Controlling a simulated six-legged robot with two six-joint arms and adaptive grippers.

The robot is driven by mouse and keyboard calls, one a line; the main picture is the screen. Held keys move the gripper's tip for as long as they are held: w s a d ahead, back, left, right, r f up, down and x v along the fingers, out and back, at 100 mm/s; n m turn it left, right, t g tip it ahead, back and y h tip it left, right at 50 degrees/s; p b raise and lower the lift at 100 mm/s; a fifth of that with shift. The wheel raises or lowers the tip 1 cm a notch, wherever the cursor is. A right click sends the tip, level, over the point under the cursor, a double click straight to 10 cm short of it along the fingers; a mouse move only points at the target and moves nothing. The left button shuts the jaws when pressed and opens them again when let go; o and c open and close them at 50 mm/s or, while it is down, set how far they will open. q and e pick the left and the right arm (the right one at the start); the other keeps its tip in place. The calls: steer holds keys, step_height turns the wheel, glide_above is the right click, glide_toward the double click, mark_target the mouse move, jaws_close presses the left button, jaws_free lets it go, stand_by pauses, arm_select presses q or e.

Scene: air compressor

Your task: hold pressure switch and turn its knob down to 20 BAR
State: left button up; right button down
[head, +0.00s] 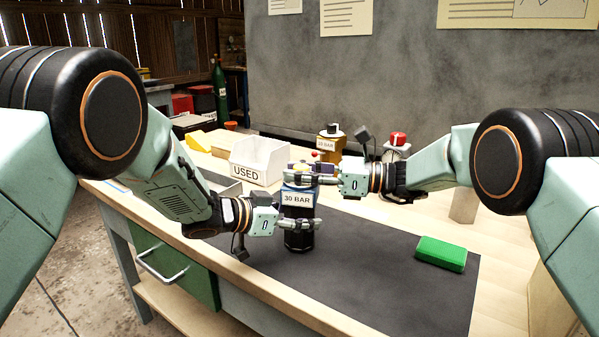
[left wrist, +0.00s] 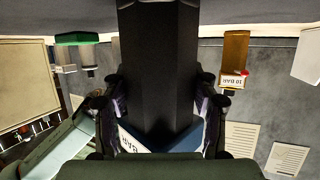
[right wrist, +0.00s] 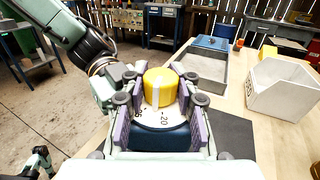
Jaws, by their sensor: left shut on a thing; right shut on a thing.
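The pressure switch (head: 297,198) stands upright over the dark mat, with a black lower body, a blue upper part and a "30 BAR" label. My left gripper (head: 300,223) is shut around its black body, which also fills the middle of the left wrist view (left wrist: 158,70). My right gripper (head: 302,174) is shut on the yellow knob (right wrist: 160,80) on top, one finger on each side.
A white bin marked "USED" (head: 258,162) stands behind the switch. A yellow unit with a "10 BAR" label (head: 328,144) and a red-topped device (head: 397,140) stand farther back. A green block (head: 440,253) lies on the mat (head: 400,300) at right. The front mat is mostly clear.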

steer(key=shift+d+r+n+g, duration=0.1)
steer(key=shift+d+n+g, duration=0.1)
steer(key=shift+n+g, duration=1.1)
steer(key=c, duration=1.3)
jaws_free()
steer(key=shift+m+g, duration=0.3)
steer(key=o, duration=0.3)
steer(key=shift+a, duration=0.1)
steer(key=d, duration=0.7)
steer(key=shift+d, duration=0.25)
